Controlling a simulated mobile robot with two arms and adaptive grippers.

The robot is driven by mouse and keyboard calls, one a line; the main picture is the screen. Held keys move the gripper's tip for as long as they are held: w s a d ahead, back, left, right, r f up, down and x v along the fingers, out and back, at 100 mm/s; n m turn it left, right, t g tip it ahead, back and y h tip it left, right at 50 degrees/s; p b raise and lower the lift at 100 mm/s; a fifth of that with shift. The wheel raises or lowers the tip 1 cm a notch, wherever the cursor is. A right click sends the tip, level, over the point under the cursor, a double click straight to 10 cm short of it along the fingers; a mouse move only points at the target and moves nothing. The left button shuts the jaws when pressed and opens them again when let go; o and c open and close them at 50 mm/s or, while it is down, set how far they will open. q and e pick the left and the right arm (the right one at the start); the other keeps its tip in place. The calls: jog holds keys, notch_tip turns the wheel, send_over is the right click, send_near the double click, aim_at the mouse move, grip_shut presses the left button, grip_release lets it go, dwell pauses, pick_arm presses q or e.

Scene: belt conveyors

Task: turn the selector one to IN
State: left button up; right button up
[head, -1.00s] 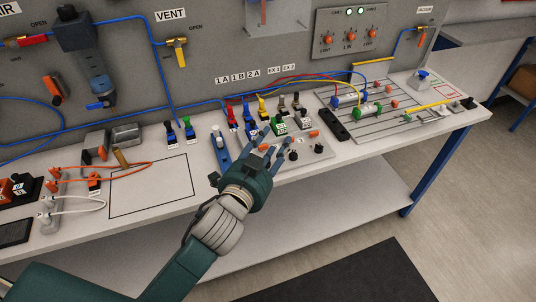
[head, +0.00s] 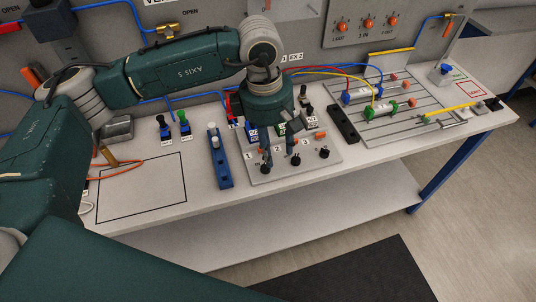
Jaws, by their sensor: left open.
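A grey plate (head: 277,175) on the bench carries black knobs beside labels 1, 2 and 3. The black knob by label 1 (head: 265,168) is at the plate's left front. My left gripper (head: 279,157) points down over the plate with its fingers apart and empty. One finger appears close to knob 1, the other near the middle knob (head: 295,159); contact cannot be told. On the wall panel (head: 352,37), an orange knob labelled 1 OUT (head: 342,27) stands beside knobs labelled 2 IN and 3 OUT. My right gripper is not in view.
A blue block with a white-topped peg (head: 221,165) stands just left of the plate. A black bar (head: 344,124) and a slotted board (head: 400,118) lie to the right. My left arm covers part of the back wall. The black-outlined bench area (head: 140,190) is clear.

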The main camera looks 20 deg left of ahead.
aim_at(265, 165)
pick_arm(q)
jog(key=shift+y, duration=0.6)
jog(key=a+f+p, duration=0.1)
jog(key=f, duration=0.2)
jog(key=w+a+f+p, duration=0.1)
jog(key=f, duration=0.2)
jog(key=a+f+p, duration=0.1)
jog(key=f, duration=0.1)
jog(key=shift+w+f, duration=0.2)
jog(key=shift+f, duration=0.75)
jog(key=shift+d, duration=0.1)
grip_shut()
